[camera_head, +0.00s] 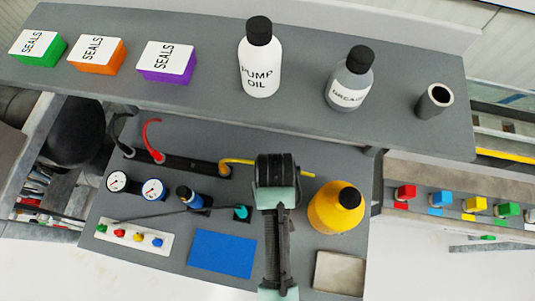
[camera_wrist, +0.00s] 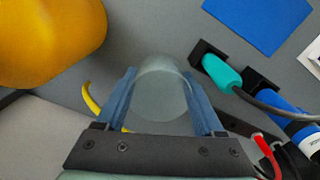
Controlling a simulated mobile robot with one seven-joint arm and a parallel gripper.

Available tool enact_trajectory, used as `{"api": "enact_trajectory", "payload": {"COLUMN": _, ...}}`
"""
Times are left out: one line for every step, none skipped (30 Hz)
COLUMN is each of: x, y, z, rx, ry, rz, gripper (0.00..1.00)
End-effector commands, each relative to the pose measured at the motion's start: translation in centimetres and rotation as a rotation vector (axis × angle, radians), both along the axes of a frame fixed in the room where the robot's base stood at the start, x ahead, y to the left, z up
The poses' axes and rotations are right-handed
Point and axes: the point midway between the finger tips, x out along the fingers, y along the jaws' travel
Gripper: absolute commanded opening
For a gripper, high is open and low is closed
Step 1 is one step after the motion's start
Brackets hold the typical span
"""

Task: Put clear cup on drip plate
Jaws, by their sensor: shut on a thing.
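My gripper (camera_wrist: 160,98) is shut on the clear cup (camera_wrist: 162,85), which shows as a pale, see-through round shape between the two blue fingers in the wrist view. In the head view my arm and wrist cover the cup and the fingers. They are over the lower bench, between the teal-handled tool and the yellow bottle. A flat beige-grey square plate with a rim (camera_head: 339,272), which looks like the drip plate, lies at the bench's front right, apart from my gripper. It is not seen in the wrist view.
The yellow bottle (camera_head: 337,207) stands between my wrist and the plate's back side. The teal-handled tool (camera_head: 242,212) and blue mat (camera_head: 222,254) are left of my arm. A yellow hose (camera_head: 238,162) lies behind. The raised shelf (camera_head: 210,95) holds bottles and seal boxes.

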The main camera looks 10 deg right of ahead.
Motion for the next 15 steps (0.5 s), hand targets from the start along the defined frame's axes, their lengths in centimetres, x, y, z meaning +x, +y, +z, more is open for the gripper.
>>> {"api": "enact_trajectory", "payload": {"x": -0.1, "y": 0.0, "z": -1.0, "rx": 0.001, "ry": 0.004, "rz": 0.0, "gripper": 0.17}}
{"api": "enact_trajectory", "payload": {"x": -0.1, "y": 0.0, "z": -1.5, "rx": 0.001, "ry": 0.003, "rz": 0.0, "gripper": 0.17}}
{"api": "enact_trajectory", "payload": {"x": 0.0, "y": 0.0, "z": -2.0, "rx": 0.001, "ry": 0.002, "rz": 0.0, "gripper": 0.17}}
{"api": "enact_trajectory", "payload": {"x": 0.0, "y": 0.0, "z": -2.3, "rx": 0.0, "ry": 0.002, "rz": 0.0, "gripper": 0.17}}
{"api": "enact_trajectory", "payload": {"x": 0.0, "y": 0.0, "z": -2.6, "rx": 0.0, "ry": 0.001, "rz": 0.0, "gripper": 0.17}}
{"api": "enact_trajectory", "payload": {"x": 0.0, "y": 0.0, "z": -2.9, "rx": 0.0, "ry": 0.0, "rz": 0.0, "gripper": 0.17}}
{"api": "enact_trajectory", "payload": {"x": 0.0, "y": 0.0, "z": -3.1, "rx": 0.0, "ry": 0.0, "rz": 0.0, "gripper": 0.17}}
{"api": "enact_trajectory", "payload": {"x": 0.0, "y": 0.0, "z": -3.4, "rx": 0.0, "ry": 0.001, "rz": 0.0, "gripper": 0.17}}
{"api": "enact_trajectory", "payload": {"x": 0.0, "y": 0.0, "z": -4.0, "rx": 0.0, "ry": 0.001, "rz": 0.0, "gripper": 0.17}}
{"api": "enact_trajectory", "payload": {"x": 0.0, "y": 0.0, "z": -4.4, "rx": 0.0, "ry": 0.002, "rz": 0.0, "gripper": 0.17}}
{"api": "enact_trajectory", "payload": {"x": 0.0, "y": 0.0, "z": -4.9, "rx": 0.0, "ry": 0.002, "rz": 0.0, "gripper": 0.17}}
{"api": "enact_trajectory", "payload": {"x": 0.0, "y": 0.0, "z": -5.6, "rx": 0.0, "ry": 0.002, "rz": 0.0, "gripper": 0.17}}
{"api": "enact_trajectory", "payload": {"x": 0.1, "y": 0.0, "z": -5.9, "rx": 0.0, "ry": 0.0, "rz": 0.0, "gripper": 0.17}}
{"api": "enact_trajectory", "payload": {"x": 0.0, "y": 0.0, "z": -6.3, "rx": 0.0, "ry": 0.002, "rz": 0.0, "gripper": 0.17}}
{"api": "enact_trajectory", "payload": {"x": 0.1, "y": 0.0, "z": -6.7, "rx": 0.0, "ry": -0.001, "rz": 0.001, "gripper": 0.17}}
